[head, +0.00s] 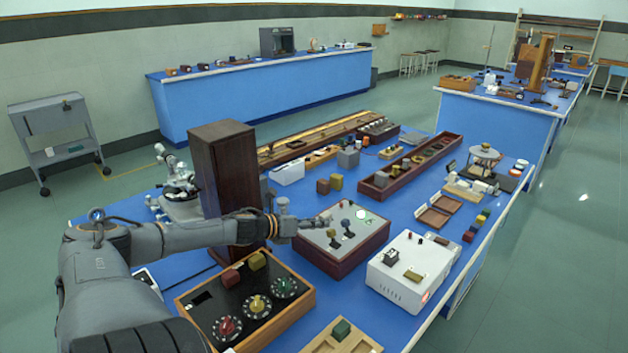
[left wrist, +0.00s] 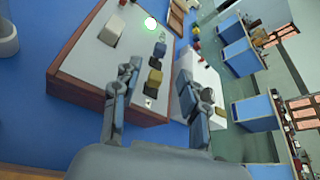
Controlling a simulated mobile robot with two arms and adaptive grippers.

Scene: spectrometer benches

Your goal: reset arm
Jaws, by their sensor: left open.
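My left arm (head: 185,238) reaches in from the left, across the front of a tall dark wooden box. Its gripper (head: 318,222) is over the left side of a wood-sided box with a pale panel (head: 372,228). The left wrist view shows the gripper (left wrist: 158,85) with its two fingers well apart and nothing held. That view also shows the pale panel (left wrist: 90,65), with small dark, blue and yellow parts beyond and between the fingers. I cannot tell how far above the panel the fingertips are. My right gripper is in neither view.
The tall dark box (head: 225,170) stands close behind my arm, with a microscope (head: 178,178) to its left. A wooden box with dials (head: 245,305) lies in front. A white instrument (head: 412,268) is to the right. Free blue tabletop (head: 345,300) shows between them.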

